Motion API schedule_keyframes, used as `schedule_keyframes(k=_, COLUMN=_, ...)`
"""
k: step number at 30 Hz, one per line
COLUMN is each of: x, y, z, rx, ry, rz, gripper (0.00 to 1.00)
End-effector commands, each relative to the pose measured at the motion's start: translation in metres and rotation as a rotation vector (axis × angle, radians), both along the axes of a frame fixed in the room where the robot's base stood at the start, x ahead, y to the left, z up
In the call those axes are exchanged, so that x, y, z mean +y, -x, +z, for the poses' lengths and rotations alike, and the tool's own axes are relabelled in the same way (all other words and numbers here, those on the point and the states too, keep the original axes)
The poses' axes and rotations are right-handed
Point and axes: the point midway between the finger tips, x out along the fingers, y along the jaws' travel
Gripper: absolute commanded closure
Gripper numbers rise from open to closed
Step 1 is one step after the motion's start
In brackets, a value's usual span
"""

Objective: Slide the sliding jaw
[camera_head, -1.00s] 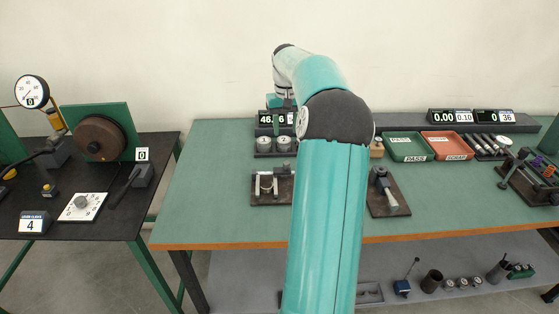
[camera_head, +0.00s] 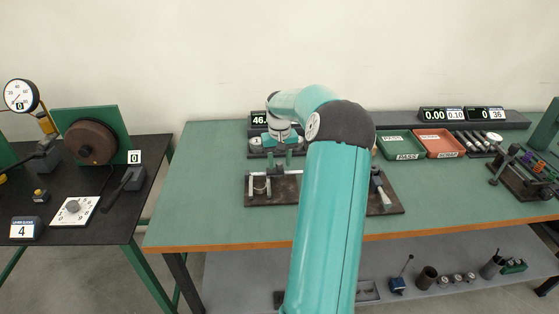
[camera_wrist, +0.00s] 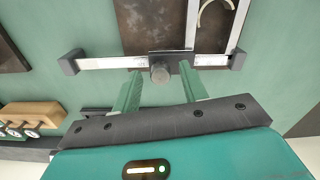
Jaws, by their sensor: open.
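In the wrist view, a bright metal rail (camera_wrist: 110,63) runs between two dark end blocks. A dark slider with a round grey knob (camera_wrist: 160,73), which looks like the sliding jaw, sits on the rail near its middle. My gripper (camera_wrist: 158,82) is open, with one green finger on each side of the knob. The fingertips are close to the slider; I cannot tell whether they touch it. In the head view, my gripper (camera_head: 287,163) is low over the dark fixture plate (camera_head: 270,200), and my arm hides part of it.
A brown plate (camera_wrist: 148,25) with a curved metal piece (camera_wrist: 217,12) lies beyond the rail. A wooden block (camera_wrist: 35,112) is at left in the wrist view. Green (camera_head: 400,156) and red (camera_head: 440,154) trays stand on the right of the bench. The bench's left end is clear.

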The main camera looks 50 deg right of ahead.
Motion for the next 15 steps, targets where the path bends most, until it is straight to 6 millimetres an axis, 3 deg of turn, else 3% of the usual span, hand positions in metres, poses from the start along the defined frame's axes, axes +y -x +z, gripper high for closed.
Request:
schedule_keyframes(k=4, x=0.0002, y=-0.0002, z=0.0002, rx=0.000, ry=0.000, rz=0.000, gripper=0.61)
schedule_keyframes(k=10, x=0.0003, y=-0.0003, z=0.0004, rx=0.000, ry=0.000, rz=0.000, gripper=1.00)
schedule_keyframes(k=15, x=-0.0005, y=0.0004, z=0.0005, rx=0.000, ry=0.000, rz=0.000, gripper=1.00)
